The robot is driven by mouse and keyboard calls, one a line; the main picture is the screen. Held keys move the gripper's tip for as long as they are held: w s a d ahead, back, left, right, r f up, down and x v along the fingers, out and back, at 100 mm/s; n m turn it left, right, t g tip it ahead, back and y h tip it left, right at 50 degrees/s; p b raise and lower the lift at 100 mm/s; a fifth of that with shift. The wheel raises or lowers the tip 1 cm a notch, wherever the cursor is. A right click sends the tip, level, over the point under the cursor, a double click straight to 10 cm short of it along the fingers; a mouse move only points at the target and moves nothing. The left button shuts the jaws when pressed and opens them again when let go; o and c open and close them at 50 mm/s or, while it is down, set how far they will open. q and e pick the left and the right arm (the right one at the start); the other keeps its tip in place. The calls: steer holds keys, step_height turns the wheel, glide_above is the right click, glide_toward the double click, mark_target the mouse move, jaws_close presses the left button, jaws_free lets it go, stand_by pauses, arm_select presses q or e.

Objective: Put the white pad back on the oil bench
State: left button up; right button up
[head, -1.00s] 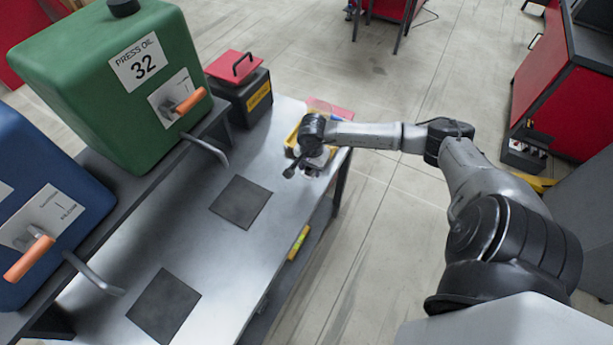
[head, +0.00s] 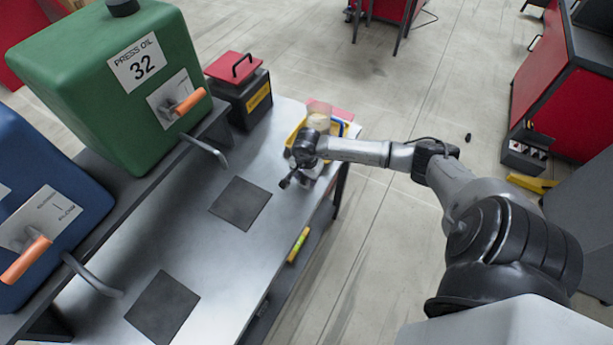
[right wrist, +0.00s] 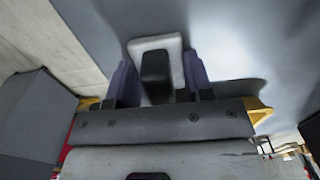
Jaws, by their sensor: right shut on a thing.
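The white pad (right wrist: 172,43) with a black block on it (right wrist: 155,68) shows in the right wrist view, between the two dark fingers of my right gripper (right wrist: 160,82). The gripper is shut on the pad, close over the grey metal top of the oil bench (head: 205,262). I cannot tell whether the pad touches the top. In the head view my right wrist is over the bench's far right end and mostly hides the gripper and pad. My left gripper is not in view.
A yellow tray (head: 291,138) sits just behind my right wrist. Green (head: 75,85) and blue (head: 40,190) oil tanks with taps stand along the left. A black box with a red lid (head: 237,85) is at the back.

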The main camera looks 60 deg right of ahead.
steer(key=o, duration=0.4)
steer(key=shift+f, duration=0.15)
steer(key=o, duration=0.5)
